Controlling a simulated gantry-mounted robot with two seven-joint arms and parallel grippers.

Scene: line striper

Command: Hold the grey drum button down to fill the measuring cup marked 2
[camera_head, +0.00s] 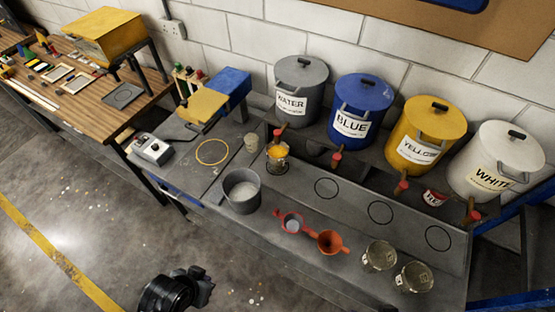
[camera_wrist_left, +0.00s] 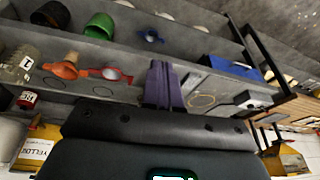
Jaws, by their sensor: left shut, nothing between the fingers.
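The grey drum (camera_head: 302,92), labelled WATER, stands at the back of the bench. A red-tipped tap (camera_head: 279,133) shows at its lower front. A clear cup (camera_head: 277,161) with orange-yellow showing at its top stands just below that tap; its number is not readable. Two more clear cups (camera_head: 378,257) (camera_head: 413,278) stand at the front right, numbers unreadable there; the left wrist view shows a cup marked 1 (camera_wrist_left: 20,66). My left gripper (camera_head: 202,281) is in front of the bench, well away from the drum. Its fingers (camera_wrist_left: 161,68) are shut and empty. My right gripper is not in view.
Blue (camera_head: 362,110), yellow (camera_head: 427,137) and white drums (camera_head: 497,162) stand right of the grey one. Marked circles (camera_head: 326,188) right of the orange-topped cup are empty.

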